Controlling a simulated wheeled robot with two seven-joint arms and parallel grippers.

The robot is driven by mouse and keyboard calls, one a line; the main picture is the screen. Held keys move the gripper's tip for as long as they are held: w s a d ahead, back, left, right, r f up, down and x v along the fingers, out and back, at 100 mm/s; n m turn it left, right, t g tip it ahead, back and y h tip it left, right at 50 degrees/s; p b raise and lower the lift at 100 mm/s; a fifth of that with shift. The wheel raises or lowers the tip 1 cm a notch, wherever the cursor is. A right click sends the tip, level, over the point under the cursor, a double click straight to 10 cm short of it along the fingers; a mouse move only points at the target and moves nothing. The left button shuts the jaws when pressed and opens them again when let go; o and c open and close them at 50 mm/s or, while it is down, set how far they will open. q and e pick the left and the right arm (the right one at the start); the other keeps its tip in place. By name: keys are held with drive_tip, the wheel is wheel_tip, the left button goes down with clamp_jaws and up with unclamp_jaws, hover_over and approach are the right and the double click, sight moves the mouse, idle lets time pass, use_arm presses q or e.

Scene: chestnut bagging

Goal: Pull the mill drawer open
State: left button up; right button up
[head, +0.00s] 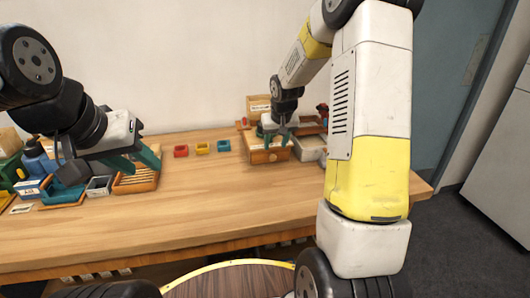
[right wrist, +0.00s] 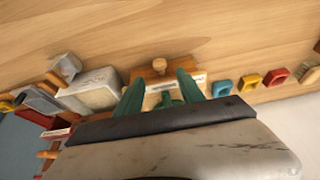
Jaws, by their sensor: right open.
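The wooden mill (head: 257,143) stands near the back right of the table, with its drawer front (head: 278,156) facing me and a small round knob. The drawer looks shut, though its seam is hard to make out. In the right wrist view the knob (right wrist: 159,65) shows beyond and between the fingertips. My right gripper (head: 276,133) is over the mill, open and empty; its green fingers also show in the right wrist view (right wrist: 158,84), to either side of the mill, apart from the knob. My left gripper (head: 112,165) is at the left, above the trays, its green fingers apart.
Red (head: 181,151), yellow (head: 203,148) and blue (head: 224,146) small trays stand left of the mill. A slatted wooden tray (head: 136,183) lies below my left gripper. A pale bin (head: 308,147) stands right of the mill. The table (head: 200,210) before the mill is clear.

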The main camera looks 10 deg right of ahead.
sight(273, 155)
drive_tip(key=x, duration=0.7)
drive_tip(key=shift+f, duration=0.25)
drive_tip(key=shift+w, duration=0.1)
clamp_jaws()
idle(1.0)
